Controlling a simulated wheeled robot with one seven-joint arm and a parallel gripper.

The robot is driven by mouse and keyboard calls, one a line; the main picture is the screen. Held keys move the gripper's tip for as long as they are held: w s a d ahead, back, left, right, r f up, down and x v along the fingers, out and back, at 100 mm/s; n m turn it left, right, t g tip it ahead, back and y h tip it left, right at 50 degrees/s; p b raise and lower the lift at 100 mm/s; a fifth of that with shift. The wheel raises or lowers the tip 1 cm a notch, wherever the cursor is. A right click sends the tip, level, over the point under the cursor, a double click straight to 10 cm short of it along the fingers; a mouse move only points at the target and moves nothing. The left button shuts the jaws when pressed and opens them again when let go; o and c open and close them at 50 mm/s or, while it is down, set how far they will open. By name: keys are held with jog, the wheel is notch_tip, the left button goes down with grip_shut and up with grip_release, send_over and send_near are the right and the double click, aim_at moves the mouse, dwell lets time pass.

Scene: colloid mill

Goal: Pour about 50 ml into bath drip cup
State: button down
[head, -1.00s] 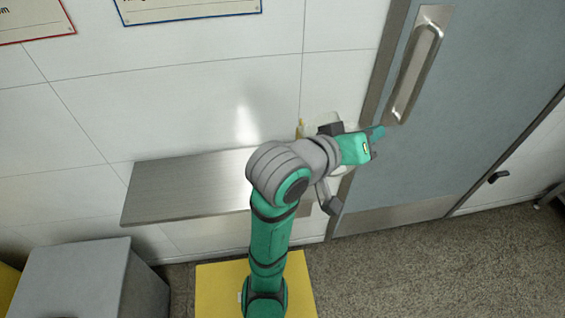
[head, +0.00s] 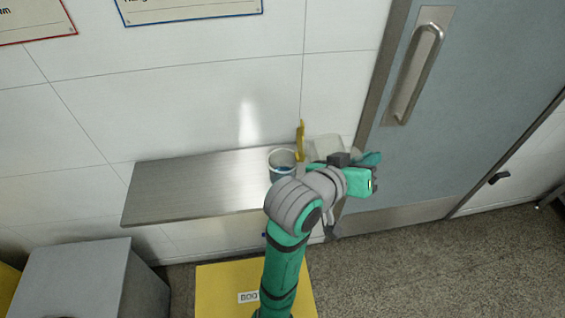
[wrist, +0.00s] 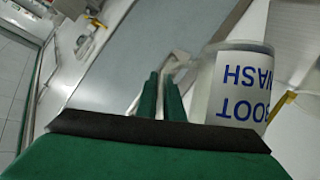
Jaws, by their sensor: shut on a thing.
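My gripper (head: 368,161) is at the shelf's right end, beside the door. In the wrist view its green fingers (wrist: 160,82) are shut on a pale handle (wrist: 180,60) that seems to belong to a translucent jug. The jug (wrist: 238,85) has a white label with blue "BOOT WASH" letters, upside down in that view. In the head view the jug (head: 328,147) is partly hidden by my wrist, and I cannot tell its tilt. A pale round cup (head: 282,157) with bluish colour stands on the shelf left of the jug. My arm hides its lower front.
The steel shelf (head: 190,185) is bare on its left. A narrow yellow upright piece (head: 300,142) stands between cup and jug. A grey door with a steel handle (head: 414,72) is close on the right. A grey box (head: 70,285) stands lower left.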

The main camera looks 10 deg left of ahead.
notch_tip(320, 180, down, 13)
jog(key=d+m+y+b, duration=0.1)
jog(key=d+m+y, duration=0.1)
jog(key=m, duration=0.2)
jog(key=shift+s+d+t+y+b, duration=0.3)
jog(key=shift+s+d+t+b, duration=0.05)
jog(key=shift+d+t, duration=0.05)
jog(key=shift+a, duration=0.1)
dwell(1.2)
